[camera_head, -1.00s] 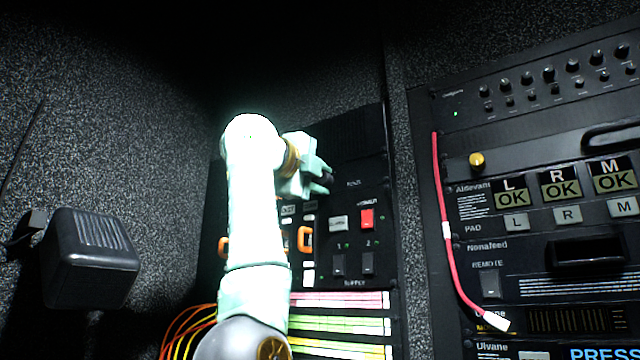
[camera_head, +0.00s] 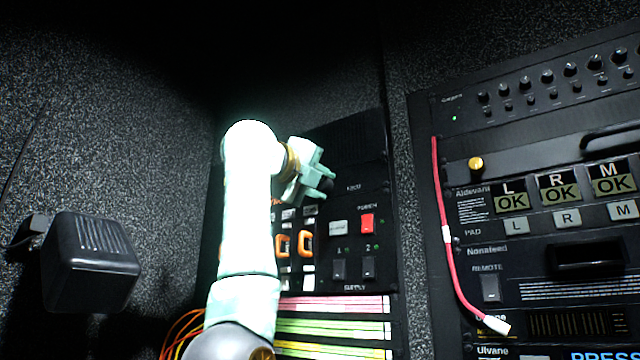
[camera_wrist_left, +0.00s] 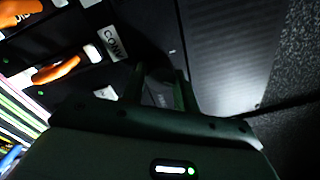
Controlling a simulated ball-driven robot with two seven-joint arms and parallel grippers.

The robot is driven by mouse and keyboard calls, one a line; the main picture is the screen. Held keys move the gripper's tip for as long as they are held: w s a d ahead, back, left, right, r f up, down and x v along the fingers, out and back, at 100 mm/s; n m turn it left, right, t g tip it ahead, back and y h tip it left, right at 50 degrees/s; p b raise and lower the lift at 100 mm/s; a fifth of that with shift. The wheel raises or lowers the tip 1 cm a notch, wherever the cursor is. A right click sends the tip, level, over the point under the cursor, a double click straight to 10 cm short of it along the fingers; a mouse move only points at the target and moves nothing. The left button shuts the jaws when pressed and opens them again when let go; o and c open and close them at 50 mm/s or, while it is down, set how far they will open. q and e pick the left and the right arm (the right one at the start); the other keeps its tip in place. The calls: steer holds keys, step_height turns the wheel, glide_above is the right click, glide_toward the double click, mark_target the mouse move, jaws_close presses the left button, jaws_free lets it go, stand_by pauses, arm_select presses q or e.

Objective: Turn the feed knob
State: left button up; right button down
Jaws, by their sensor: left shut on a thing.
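My left gripper (camera_head: 320,180) is at the upper part of a black rack panel (camera_head: 352,150), tilted. It is shut on a small dark knob (camera_head: 327,186), which is the feed knob and is mostly hidden by the fingers. In the left wrist view the two fingers (camera_wrist_left: 160,90) stand on either side of the dark knob (camera_wrist_left: 161,95), against the panel face. The knob's pointer and exact angle cannot be made out. My right gripper is in neither view.
Below the knob are a red power switch (camera_head: 367,223), two dark supply switches (camera_head: 354,268) and orange handles (camera_head: 305,243). Coloured cable strips (camera_head: 335,304) run lower down. A black box (camera_head: 90,260) is on the left wall. A second rack with a red cable (camera_head: 447,235) stands right.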

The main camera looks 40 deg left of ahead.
arm_select(q)
steer(key=shift+w+f, duration=0.15)
steer(key=shift+f, duration=0.05)
steer(key=o, duration=0.7)
steer(key=shift+o, duration=1.4)
steer(key=shift+r, duration=0.1)
steer(key=shift+s, duration=0.2)
steer(key=s+d+b, duration=0.2)
steer(key=s+b, duration=0.5)
steer(key=s, duration=0.9)
steer(key=shift+f+b, duration=0.25)
steer(key=shift+b, duration=0.05)
